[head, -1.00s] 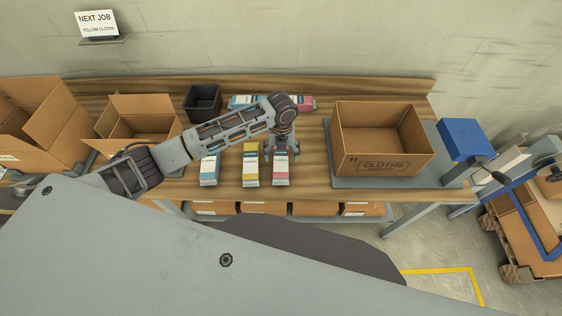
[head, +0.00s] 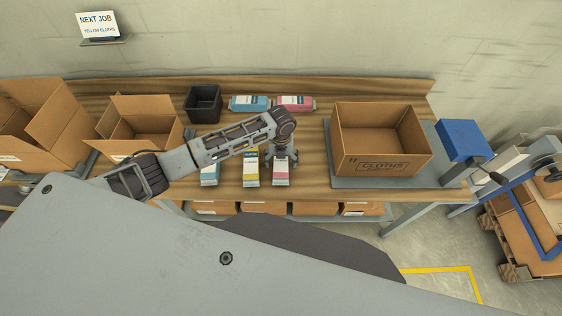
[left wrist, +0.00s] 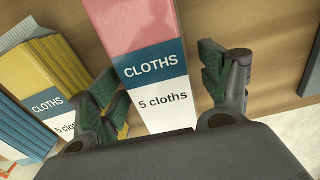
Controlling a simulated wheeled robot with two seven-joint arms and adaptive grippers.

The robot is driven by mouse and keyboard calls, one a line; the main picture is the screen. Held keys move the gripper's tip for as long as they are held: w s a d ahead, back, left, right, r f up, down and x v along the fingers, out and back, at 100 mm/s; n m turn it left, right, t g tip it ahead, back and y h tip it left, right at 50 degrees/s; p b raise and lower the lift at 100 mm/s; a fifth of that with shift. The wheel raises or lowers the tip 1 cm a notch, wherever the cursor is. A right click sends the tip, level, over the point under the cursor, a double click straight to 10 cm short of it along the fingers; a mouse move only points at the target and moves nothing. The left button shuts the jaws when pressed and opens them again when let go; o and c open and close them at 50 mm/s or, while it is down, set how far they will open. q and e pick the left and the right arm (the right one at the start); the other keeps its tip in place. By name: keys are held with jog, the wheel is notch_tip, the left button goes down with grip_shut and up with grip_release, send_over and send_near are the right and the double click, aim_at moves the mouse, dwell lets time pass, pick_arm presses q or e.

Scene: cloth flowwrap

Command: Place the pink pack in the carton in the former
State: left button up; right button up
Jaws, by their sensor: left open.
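A pink, blue and white cloth pack (head: 281,178) lies on the bench at the right end of a front row; it fills the middle of the left wrist view (left wrist: 150,65). My left gripper (head: 281,160) is open over this pack, with a finger on each side of it. Whether the fingers touch it, I cannot tell. A second pink pack (head: 295,102) lies at the back of the bench. An open, empty-looking carton marked CLOTHS (head: 383,165) stands on a grey plate (head: 345,183) at the right. My right gripper is out of view.
A yellow pack (head: 251,172) lies close left of the pink one, with a blue pack (head: 209,175) further left. Another blue pack (head: 248,102) and a black bin (head: 203,103) are behind. A blue-topped device (head: 463,138) stands right of the carton.

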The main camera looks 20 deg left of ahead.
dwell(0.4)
pick_arm(q)
jog(key=c, duration=1.2)
jog(key=shift+r, duration=0.1)
jog(key=shift+r+b, duration=0.4)
jog(key=shift+r, duration=4.5)
